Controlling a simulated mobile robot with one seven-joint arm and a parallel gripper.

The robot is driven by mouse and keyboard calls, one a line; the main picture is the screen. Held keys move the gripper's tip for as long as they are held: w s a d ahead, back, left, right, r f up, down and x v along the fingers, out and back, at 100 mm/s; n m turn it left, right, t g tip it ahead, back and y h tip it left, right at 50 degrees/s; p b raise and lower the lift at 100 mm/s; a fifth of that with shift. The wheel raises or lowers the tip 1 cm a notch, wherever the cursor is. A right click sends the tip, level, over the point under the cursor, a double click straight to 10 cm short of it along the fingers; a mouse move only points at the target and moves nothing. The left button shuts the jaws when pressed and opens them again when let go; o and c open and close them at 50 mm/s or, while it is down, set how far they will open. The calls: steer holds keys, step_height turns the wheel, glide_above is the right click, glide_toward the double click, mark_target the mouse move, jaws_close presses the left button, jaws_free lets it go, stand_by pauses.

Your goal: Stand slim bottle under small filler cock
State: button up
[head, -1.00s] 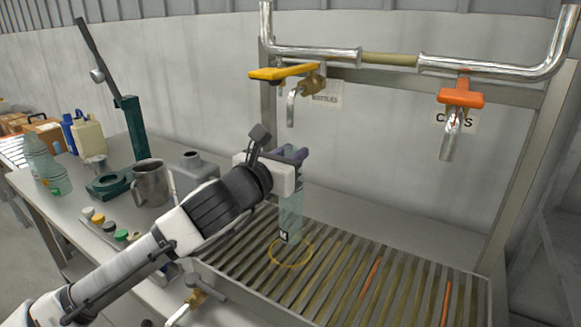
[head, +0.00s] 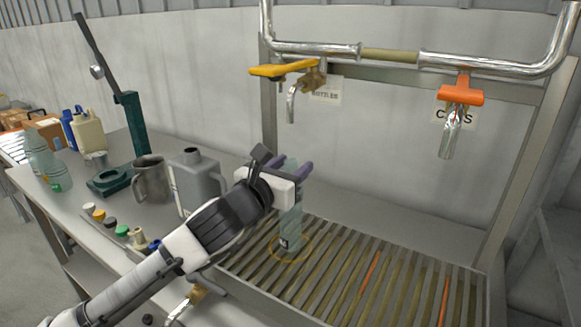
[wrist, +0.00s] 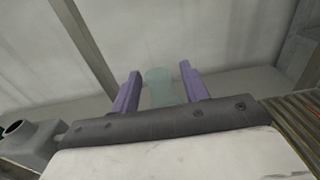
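The slim bottle (head: 291,225), pale green and clear with a dark label low down, stands upright on the slatted grate, at the yellow ring (head: 291,260). The small filler cock (head: 292,103), with a yellow lever and a "BOTTLES" sign, hangs above it; the bottle appears below its spout in the head view. My gripper (head: 292,168) is level with the bottle's upper part. Its purple fingers are spread on either side of it. In the wrist view, the bottle (wrist: 162,88) shows between the fingers (wrist: 160,85) with narrow gaps on both sides.
An orange-handled cock (head: 460,97) hangs to the right. A grey can (head: 198,180), metal mug (head: 151,180) and green press (head: 132,125) stand on the bench to the left. The grate (head: 400,290) is clear right of the bottle.

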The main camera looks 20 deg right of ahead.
steer(key=shift+r, duration=0.15)
steer(key=shift+a+r, duration=0.1)
steer(key=b+v, duration=0.2)
steer(key=v, duration=1)
steer(key=shift+b, duration=0.3)
